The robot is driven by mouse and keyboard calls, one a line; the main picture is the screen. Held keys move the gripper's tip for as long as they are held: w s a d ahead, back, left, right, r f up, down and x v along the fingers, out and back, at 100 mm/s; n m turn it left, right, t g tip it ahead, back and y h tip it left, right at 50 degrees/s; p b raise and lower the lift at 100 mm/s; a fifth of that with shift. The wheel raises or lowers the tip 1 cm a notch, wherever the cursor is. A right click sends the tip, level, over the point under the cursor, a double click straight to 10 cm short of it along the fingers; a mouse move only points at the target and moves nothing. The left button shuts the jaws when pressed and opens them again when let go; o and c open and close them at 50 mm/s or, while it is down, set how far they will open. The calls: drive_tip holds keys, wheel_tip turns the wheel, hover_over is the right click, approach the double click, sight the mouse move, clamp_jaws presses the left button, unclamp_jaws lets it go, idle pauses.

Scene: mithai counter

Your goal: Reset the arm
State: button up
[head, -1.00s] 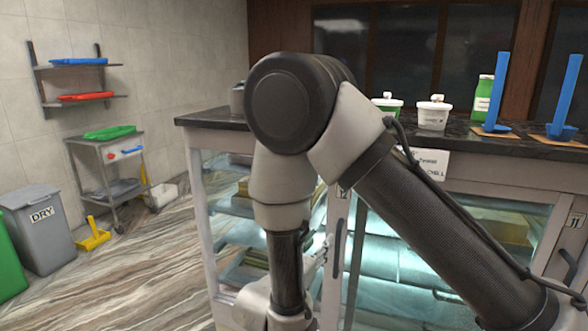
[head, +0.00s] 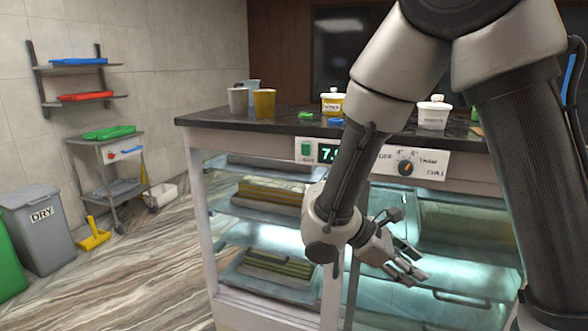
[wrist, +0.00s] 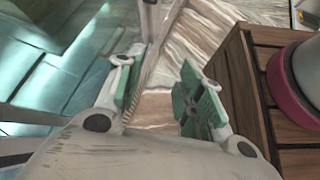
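My gripper (head: 410,272) hangs at the end of my arm in front of the glass display counter in the head view. Its fingers point to the lower right. In the wrist view my gripper (wrist: 160,95) has its two green-padded fingers spread apart, with only floor showing between them. It holds nothing. My upper arm hides part of the counter's right side.
The counter (head: 225,118) carries cups (head: 264,103), white lidded tubs (head: 433,113) and a control panel (head: 425,165). A wooden slatted surface (wrist: 235,65) with a pink-and-grey round thing (wrist: 297,72) is close right of my gripper.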

drive_tip(key=s+d+r+m+t+y, duration=0.2)
drive_tip(key=s+d+r+m+y, duration=0.3)
drive_tip(key=d+r+m, duration=0.1)
drive_tip(key=s+d+r+m+t+y, duration=0.2)
drive_tip(key=s+d+r+m+y, duration=0.3)
drive_tip(key=r+m, duration=0.4)
drive_tip(key=shift+s+d+r+y, duration=0.2)
drive_tip(key=shift+d+r+y, duration=0.1)
drive_tip(key=shift+d+r, duration=0.25)
drive_tip(key=shift+a, duration=0.15)
drive_tip(key=shift+c, duration=0.2)
idle(1.0)
